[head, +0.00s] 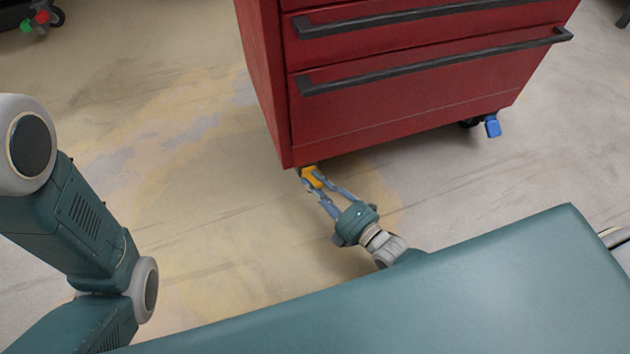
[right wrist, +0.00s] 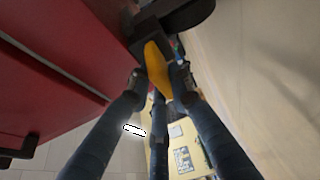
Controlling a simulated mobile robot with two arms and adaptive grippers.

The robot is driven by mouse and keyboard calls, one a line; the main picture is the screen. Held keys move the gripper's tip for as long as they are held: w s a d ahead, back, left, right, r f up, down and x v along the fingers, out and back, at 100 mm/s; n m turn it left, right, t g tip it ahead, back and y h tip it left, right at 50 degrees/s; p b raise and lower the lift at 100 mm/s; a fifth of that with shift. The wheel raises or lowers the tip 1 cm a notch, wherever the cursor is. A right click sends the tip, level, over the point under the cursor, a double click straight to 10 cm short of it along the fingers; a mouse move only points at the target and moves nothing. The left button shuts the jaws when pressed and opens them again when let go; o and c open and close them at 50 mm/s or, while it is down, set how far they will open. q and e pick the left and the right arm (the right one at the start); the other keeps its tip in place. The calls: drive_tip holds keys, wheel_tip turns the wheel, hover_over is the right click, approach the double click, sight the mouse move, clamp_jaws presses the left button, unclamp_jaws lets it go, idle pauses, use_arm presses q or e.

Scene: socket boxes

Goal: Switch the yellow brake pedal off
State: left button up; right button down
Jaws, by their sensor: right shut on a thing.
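The yellow brake pedal (head: 312,177) sits on a caster under the near left corner of the red tool cabinet (head: 400,115). In the right wrist view the pedal (right wrist: 157,70) lies between my fingertips, below a dark caster. My right gripper (head: 318,183) is low by the floor and shut on the pedal. It also shows in the right wrist view (right wrist: 160,80), with a finger on each side of the pedal. I cannot tell the pedal's exact tilt. My left arm shows at the left, but its gripper is out of view.
A blue pedal (head: 492,126) is on a caster at the cabinet's right. Black handles (head: 440,58) stick out from the drawers. A green and a red pedal (head: 35,22) show on a dark thing at the top left. The floor left of the cabinet is clear.

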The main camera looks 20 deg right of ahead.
drive_tip(key=c, duration=1.5)
unclamp_jaws()
drive_tip(key=shift+c, duration=0.2)
drive_tip(key=v, duration=1.2)
